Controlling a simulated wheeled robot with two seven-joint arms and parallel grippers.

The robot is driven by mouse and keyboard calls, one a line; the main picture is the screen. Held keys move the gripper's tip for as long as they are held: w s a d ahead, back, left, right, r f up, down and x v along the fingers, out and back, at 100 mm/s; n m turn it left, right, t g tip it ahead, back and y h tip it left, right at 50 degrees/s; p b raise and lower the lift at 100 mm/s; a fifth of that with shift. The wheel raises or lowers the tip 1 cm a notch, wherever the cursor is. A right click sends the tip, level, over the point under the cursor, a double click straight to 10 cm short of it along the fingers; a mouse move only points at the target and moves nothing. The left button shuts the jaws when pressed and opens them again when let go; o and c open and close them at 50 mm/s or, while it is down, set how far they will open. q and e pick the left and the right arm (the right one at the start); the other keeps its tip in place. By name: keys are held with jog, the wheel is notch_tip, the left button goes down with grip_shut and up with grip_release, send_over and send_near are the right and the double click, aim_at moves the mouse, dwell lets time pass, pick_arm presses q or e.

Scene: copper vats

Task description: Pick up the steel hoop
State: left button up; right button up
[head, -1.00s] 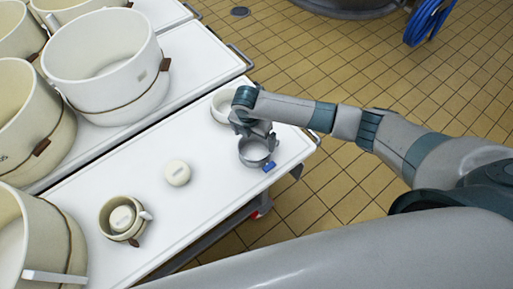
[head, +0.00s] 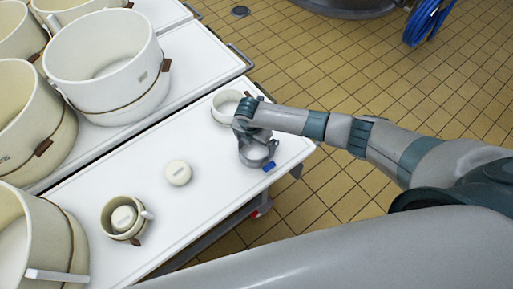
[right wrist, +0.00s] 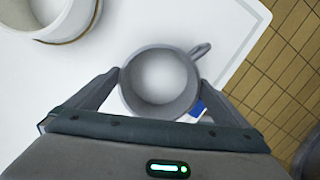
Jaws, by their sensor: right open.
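In the right wrist view the gripper (right wrist: 159,80) is open, one finger at each side of the ring. I cannot tell whether the fingers touch it. My left gripper is not in view.
A small cream pot (head: 225,107) stands just behind the hoop. A round cream disc (head: 178,173) and a small cream cup (head: 112,221) lie further left on the table (head: 215,205). Large cream vats (head: 105,65) crowd the left side. Tiled floor lies to the right.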

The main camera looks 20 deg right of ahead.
jog(key=shift+d+f, duration=0.1)
jog(key=shift+f, duration=0.75)
jog(key=c, duration=0.8)
jog(key=shift+w, duration=0.1)
jog(key=shift+c, duration=1)
jog(key=shift+r, duration=0.8)
notch_tip(320, 180, up, 2)
jog(key=shift+r+b, duration=0.2)
jog(key=shift+b, duration=0.15)
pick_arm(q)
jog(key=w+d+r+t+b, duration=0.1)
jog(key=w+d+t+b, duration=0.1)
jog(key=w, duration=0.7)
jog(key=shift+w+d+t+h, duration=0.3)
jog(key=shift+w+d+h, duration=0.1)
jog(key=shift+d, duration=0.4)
pick_arm(e)
jog(key=d+r, duration=0.7)
jog(key=d, duration=0.4)
jog(key=shift+d, duration=0.35)
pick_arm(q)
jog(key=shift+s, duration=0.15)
